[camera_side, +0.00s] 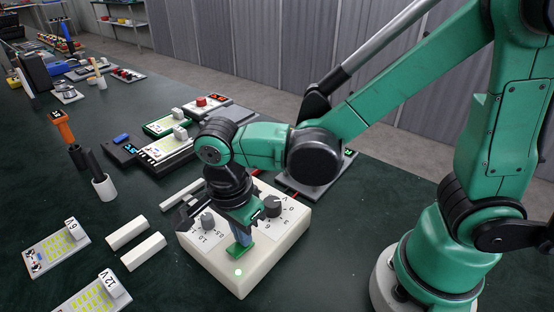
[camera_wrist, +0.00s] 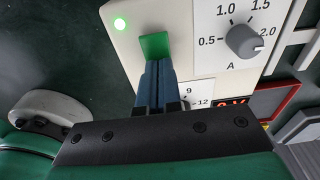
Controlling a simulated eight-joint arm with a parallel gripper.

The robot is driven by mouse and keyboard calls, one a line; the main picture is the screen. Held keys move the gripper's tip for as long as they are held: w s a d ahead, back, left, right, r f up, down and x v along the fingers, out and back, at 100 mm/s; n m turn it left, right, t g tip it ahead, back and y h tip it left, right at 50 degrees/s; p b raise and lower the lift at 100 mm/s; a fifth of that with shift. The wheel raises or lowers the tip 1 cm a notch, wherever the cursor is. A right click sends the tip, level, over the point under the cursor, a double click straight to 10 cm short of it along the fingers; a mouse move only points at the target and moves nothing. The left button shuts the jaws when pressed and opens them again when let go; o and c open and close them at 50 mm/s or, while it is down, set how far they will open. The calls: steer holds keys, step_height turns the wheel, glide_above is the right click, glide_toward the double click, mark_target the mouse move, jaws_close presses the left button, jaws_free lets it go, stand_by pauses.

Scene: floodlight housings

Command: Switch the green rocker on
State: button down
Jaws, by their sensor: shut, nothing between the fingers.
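The green rocker (camera_side: 238,253) is on the top face of a cream box (camera_side: 282,243), near its front edge. In the wrist view the rocker (camera_wrist: 154,45) shows just beyond my fingertips.
The box also carries a grey knob (camera_side: 208,221) and a black dial (camera_side: 272,206) close to my gripper. Two white bars (camera_side: 143,252) and lamp panels (camera_side: 55,246) lie to the left. Several control boxes (camera_side: 166,149) stand behind. Dark table is clear at the front right.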

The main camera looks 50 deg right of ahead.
steer(key=shift+a+r, duration=0.15)
steer(key=shift+a, duration=0.3)
steer(key=shift+r, duration=0.1)
step_height(320, 180, up, 14)
steer(key=d, duration=0.1)
steer(key=shift+d, duration=0.35)
steer(key=shift+f, duration=0.2)
steer(key=w+d+f+n+t+y, duration=0.1)
steer(key=d+f+n+t, duration=0.5)
steer(key=d+n, duration=0.5)
steer(key=n+t, duration=0.1)
steer(key=n, duration=0.6)
steer(key=shift+f, duration=0.15)
